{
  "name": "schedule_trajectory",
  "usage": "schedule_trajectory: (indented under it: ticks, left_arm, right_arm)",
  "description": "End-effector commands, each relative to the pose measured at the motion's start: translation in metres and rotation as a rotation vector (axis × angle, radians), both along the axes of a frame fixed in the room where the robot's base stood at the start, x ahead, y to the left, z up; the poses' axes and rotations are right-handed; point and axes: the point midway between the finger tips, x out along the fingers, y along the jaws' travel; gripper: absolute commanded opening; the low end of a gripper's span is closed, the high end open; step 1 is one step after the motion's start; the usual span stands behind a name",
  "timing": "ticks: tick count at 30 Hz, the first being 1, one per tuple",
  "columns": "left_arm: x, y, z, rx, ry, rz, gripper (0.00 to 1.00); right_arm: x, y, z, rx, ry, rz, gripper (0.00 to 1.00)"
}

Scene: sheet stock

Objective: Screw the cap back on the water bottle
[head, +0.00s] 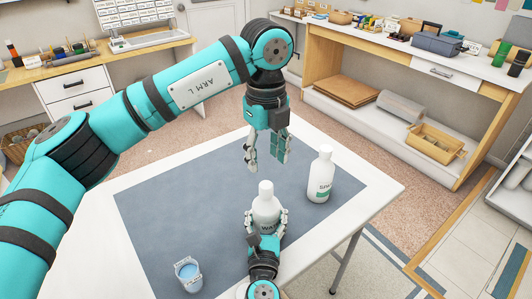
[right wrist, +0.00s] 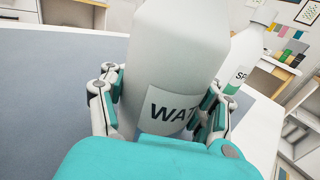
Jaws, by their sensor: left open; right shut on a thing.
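The white water bottle (head: 265,211) stands upright near the front of the table, its label partly hidden in the head view. In the right wrist view the bottle (right wrist: 175,60) shows large, with "WAT" readable and its top out of frame. My right gripper (head: 266,223) is shut on its body, with a finger on each side (right wrist: 162,110). My left gripper (head: 266,158) is open, pointing down, beyond and above the bottle, apart from it. No loose cap can be made out. I cannot tell whether the white bottle top is a cap or the bare neck.
A second white bottle (head: 320,176) with a green-banded label stands to the right; it also shows in the right wrist view (right wrist: 244,48). A cup of blue liquid (head: 187,272) stands front left. The blue-grey mat (head: 165,215) is clear at left on the white table (head: 375,190).

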Motion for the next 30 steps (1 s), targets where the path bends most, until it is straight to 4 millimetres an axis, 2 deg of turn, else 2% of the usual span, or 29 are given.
schedule_trajectory:
  ticks: [5, 15, 18, 22, 30]
  left_arm:
    - [0.000, 0.000, -0.011, 0.000, 0.001, -0.001, 0.48]
    - [0.000, 0.000, -0.062, 0.000, 0.003, -0.001, 0.48]
    - [0.000, 0.000, -0.071, 0.000, 0.001, -0.002, 0.48]
    - [0.000, 0.000, -0.079, -0.001, 0.001, -0.002, 0.48]
    - [0.000, 0.000, -0.080, -0.001, -0.001, -0.002, 0.48]
  right_arm:
    - [0.000, 0.000, 0.000, 0.000, 0.000, -0.001, 0.00]
    - [0.000, 0.000, 0.000, 0.000, 0.000, 0.000, 0.00]
    - [0.000, 0.000, 0.000, 0.000, 0.000, 0.000, 0.00]
    - [0.000, 0.000, 0.000, 0.000, 0.000, 0.000, 0.00]
    - [0.000, 0.000, 0.000, 0.000, 0.000, 0.000, 0.00]
